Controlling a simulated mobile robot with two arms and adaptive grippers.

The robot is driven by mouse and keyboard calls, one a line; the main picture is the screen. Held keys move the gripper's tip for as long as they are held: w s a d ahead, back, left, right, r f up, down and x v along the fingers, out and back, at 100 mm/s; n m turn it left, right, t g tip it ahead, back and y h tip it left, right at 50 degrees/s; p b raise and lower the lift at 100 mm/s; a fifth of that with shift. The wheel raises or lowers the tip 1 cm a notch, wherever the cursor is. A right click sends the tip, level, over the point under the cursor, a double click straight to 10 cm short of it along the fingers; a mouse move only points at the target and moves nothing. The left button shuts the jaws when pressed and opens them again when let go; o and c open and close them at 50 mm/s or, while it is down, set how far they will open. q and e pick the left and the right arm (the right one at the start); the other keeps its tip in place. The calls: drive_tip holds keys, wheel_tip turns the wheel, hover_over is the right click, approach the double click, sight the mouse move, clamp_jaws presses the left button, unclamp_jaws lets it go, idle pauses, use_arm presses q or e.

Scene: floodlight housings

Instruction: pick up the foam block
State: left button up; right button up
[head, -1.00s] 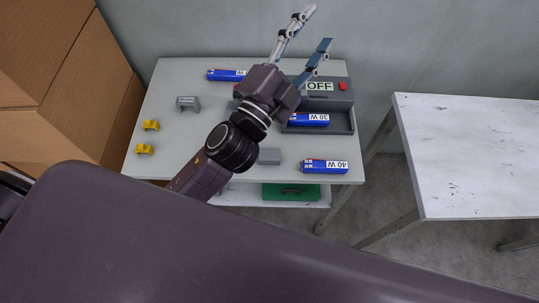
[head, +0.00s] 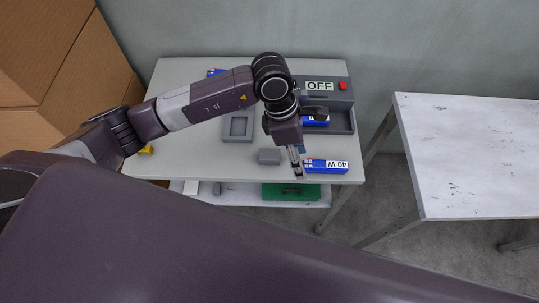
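I see nothing clearly held. My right gripper is not in view.
A grey housing with an OFF label (head: 319,86) and red switch stands at the back right, with a blue unit (head: 315,120) in it. A grey square-recessed fixture (head: 239,126) lies left of the wrist. A green case (head: 290,192) is below. A white table (head: 470,150) stands right.

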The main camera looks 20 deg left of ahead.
sight(269, 154)
use_arm(q)
drive_tip(key=w+a+y, duration=0.1)
drive_tip(key=a, duration=0.1)
drive_tip(key=w+a+y, duration=0.1)
drive_tip(key=a, duration=0.2)
drive_tip(key=w+a+y, duration=0.1)
drive_tip(key=a, duration=0.2)
drive_tip(key=shift+a+f+t+y, duration=0.25)
drive_tip(key=shift+f+t+y, duration=0.05)
drive_tip(key=shift+f+y, duration=0.1)
drive_tip(key=shift+a+f, duration=0.15)
drive_tip(key=shift+f, duration=0.05)
drive_tip(key=shift+f+p, duration=0.45)
drive_tip(key=shift+f, duration=0.45)
drive_tip(key=f, duration=0.1)
drive_tip(key=f+p, duration=0.1)
drive_tip(key=f, duration=0.1)
drive_tip(key=f+p, duration=0.1)
drive_tip(key=shift+w+a+f, duration=0.15)
drive_tip(key=shift+w+f, duration=0.15)
drive_tip(key=shift+f, duration=0.4)
drive_tip(key=shift+c, duration=0.5)
drive_tip(key=c, duration=0.8)
